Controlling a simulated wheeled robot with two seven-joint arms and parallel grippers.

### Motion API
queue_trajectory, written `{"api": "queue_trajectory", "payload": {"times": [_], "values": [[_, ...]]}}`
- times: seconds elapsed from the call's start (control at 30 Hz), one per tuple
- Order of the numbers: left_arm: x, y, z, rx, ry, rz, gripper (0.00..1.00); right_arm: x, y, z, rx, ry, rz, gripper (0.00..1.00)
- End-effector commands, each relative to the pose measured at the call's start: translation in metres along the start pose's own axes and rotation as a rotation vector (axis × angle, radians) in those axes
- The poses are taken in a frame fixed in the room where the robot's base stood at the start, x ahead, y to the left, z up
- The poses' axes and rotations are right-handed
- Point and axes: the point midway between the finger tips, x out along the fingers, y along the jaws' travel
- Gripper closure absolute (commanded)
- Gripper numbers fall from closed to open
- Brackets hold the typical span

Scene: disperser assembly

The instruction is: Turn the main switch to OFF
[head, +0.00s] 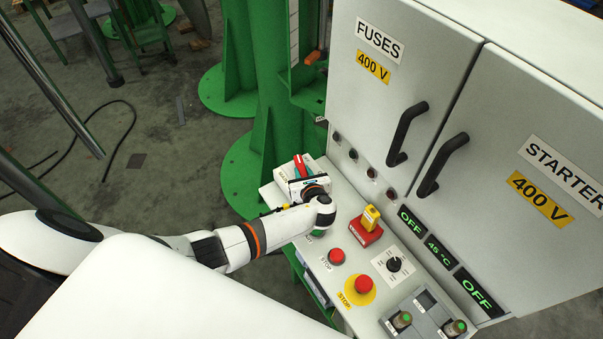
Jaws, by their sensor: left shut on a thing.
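My left gripper (304,182) is at the far left end of the sloping grey control panel (404,273). Its hand covers most of what lies beneath it. A red piece, which looks like the main switch handle (299,163), shows just beyond the hand with a teal part beside it. The gripper is shut on it, though the fingertips are mostly hidden. A partly covered label shows left of the hand. The switch's position cannot be read. My right gripper is not in view.
Right of the hand are a red block with a yellow top (367,228), a red stop button (336,257), an emergency stop (363,285) and a black knob (394,264). A tall cabinet (445,110) with black handles rises behind. Green posts (275,100) stand behind left.

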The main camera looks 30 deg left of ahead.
Motion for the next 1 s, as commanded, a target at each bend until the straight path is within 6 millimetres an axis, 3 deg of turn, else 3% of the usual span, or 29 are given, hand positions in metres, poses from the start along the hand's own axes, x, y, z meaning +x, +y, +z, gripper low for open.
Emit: {"api": "queue_trajectory", "payload": {"times": [0.5,1.0], "values": [[0.002,0.006,0.0,-0.113,0.003,-0.272,0.99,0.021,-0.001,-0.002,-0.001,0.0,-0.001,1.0],[0.002,0.006,-0.003,-0.129,0.005,-0.309,0.99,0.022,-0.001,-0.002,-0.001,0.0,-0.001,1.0]]}}
